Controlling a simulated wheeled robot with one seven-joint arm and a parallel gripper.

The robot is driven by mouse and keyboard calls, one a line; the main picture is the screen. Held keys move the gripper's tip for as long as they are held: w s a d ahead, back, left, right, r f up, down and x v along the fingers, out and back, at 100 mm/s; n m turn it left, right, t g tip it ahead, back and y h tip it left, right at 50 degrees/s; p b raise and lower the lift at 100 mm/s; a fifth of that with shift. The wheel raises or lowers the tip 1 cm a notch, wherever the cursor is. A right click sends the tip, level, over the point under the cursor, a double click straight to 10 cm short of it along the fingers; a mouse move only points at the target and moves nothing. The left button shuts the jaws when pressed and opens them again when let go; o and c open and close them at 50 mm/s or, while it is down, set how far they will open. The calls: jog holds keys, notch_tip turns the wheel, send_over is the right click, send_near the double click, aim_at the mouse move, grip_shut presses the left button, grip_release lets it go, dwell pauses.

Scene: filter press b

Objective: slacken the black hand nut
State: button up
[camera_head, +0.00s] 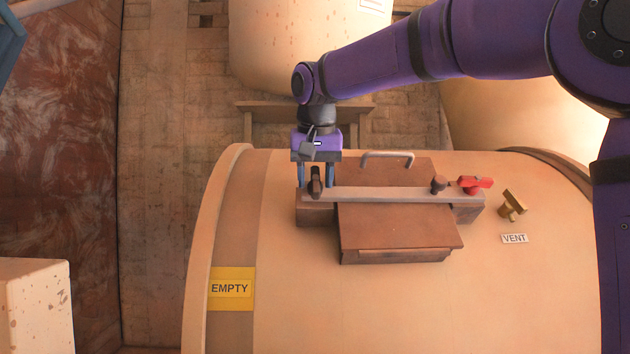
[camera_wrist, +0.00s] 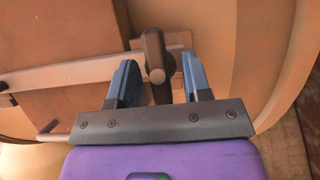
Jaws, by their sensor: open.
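The dark hand nut (camera_head: 316,182), a bar-shaped grip on a stud, stands at the left end of a flat metal bar (camera_head: 385,195) that crosses a brown hatch lid. It also shows in the wrist view (camera_wrist: 154,52), upright between the fingers. My gripper (camera_head: 315,176) points down over the nut and is open. In the wrist view my gripper (camera_wrist: 159,75) has one blue finger on each side of the nut, with a visible gap on both sides. The lower part of the nut is partly hidden by the gripper.
A second dark knob (camera_head: 438,184) and a red handle (camera_head: 475,184) are at the bar's right end. A brass valve (camera_head: 512,205) stands further right. A metal loop handle (camera_head: 387,158) rises behind the bar. The tank top in front is clear.

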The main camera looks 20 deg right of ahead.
jog(key=shift+w+d+f, duration=0.1)
jog(key=shift+f, duration=0.2)
jog(key=shift+c, duration=0.4)
grip_shut()
